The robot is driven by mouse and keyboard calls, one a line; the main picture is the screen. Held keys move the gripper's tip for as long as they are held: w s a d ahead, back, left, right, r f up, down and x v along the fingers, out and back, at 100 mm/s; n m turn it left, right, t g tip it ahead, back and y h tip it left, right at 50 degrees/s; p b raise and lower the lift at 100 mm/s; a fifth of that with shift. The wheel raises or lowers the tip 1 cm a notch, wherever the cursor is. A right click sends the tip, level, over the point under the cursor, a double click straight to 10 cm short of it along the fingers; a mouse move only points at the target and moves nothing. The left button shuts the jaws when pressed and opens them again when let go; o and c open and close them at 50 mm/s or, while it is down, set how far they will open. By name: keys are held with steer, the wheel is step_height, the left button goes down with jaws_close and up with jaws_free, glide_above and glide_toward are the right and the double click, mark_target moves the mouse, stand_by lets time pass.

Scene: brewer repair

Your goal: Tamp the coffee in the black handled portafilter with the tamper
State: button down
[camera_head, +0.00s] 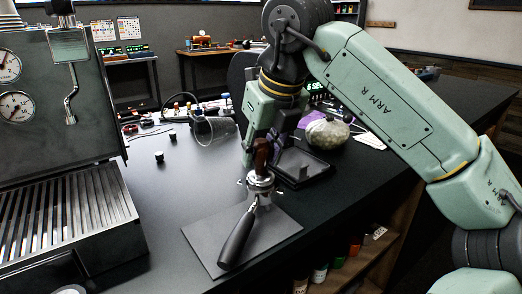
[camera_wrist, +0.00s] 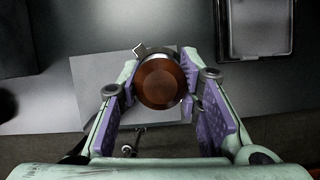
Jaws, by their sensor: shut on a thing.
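The tamper (camera_head: 262,155) has a reddish-brown handle and stands upright at the portafilter's basket. Its round brown top (camera_wrist: 160,82) shows between the purple-padded fingers in the wrist view. My gripper (camera_head: 257,150) points down and is shut on the tamper; it also shows in the wrist view (camera_wrist: 163,95). The black-handled portafilter (camera_head: 238,238) rests on a grey mat (camera_head: 280,228), its handle pointing toward the front. Its metal rim and a lug (camera_wrist: 142,48) show around the tamper. The coffee and the tamper's base are hidden, so I cannot tell how deep the tamper sits.
An espresso machine (camera_head: 62,120) with a slatted drip tray (camera_head: 70,215) stands at left. A black tray (camera_head: 318,168) and a round pale pot (camera_head: 327,134) are behind right. The black counter (camera_head: 165,185) is clear between machine and mat.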

steer(key=shift+f+b, duration=0.85)
steer(key=shift+f, duration=0.35)
stand_by(1.3)
steer(key=shift+r+p, duration=3.25)
steer(key=shift+r, duration=0.85)
